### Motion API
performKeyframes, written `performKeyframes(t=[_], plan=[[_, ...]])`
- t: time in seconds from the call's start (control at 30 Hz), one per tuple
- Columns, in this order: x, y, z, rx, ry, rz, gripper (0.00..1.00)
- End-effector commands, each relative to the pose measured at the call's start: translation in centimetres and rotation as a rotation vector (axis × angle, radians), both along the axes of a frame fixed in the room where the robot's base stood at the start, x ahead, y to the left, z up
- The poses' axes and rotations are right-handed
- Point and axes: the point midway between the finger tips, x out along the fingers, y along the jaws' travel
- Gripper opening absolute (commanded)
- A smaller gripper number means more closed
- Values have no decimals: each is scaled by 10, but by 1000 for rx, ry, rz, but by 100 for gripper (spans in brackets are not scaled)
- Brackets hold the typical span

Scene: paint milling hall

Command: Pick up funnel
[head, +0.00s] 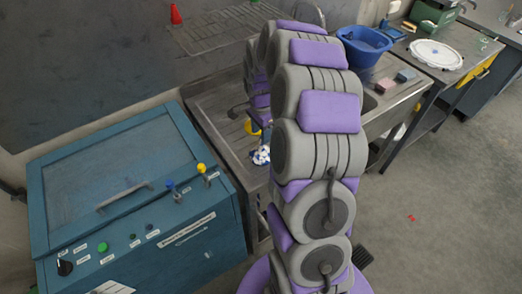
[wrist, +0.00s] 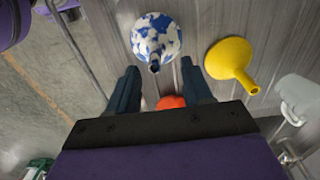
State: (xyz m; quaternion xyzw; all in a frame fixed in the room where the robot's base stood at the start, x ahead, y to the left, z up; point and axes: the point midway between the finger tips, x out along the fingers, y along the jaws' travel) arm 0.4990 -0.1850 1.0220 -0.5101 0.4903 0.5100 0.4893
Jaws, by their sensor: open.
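A blue-and-white speckled funnel (wrist: 157,36) lies at the top middle of the wrist view, its spout pointing toward my gripper (wrist: 160,72). My gripper is open, with its two dark fingertips just below and to either side of that spout. A yellow funnel (wrist: 229,58) lies to the right of the fingers, spout toward the lower right. In the head view the speckled funnel (head: 262,155) and the yellow one (head: 252,127) show only partly behind my arm. An orange-red object (wrist: 171,102) shows between the fingers, partly hidden by my gripper's body. My fingers are hidden in the head view.
The funnels are on a metal sink bench (head: 215,105). A whitish cup-like object (wrist: 299,95) is at the right of the wrist view. A blue basin (head: 364,45) stands farther right along the bench. A teal machine (head: 130,185) stands at the left. Open floor lies right.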

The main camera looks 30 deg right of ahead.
Motion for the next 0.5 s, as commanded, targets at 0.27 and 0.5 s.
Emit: performKeyframes(t=[0.27,0.5], plan=[[-7,2,-36,3,4,0,50],[-6,2,-50,1,-1,0,50]])
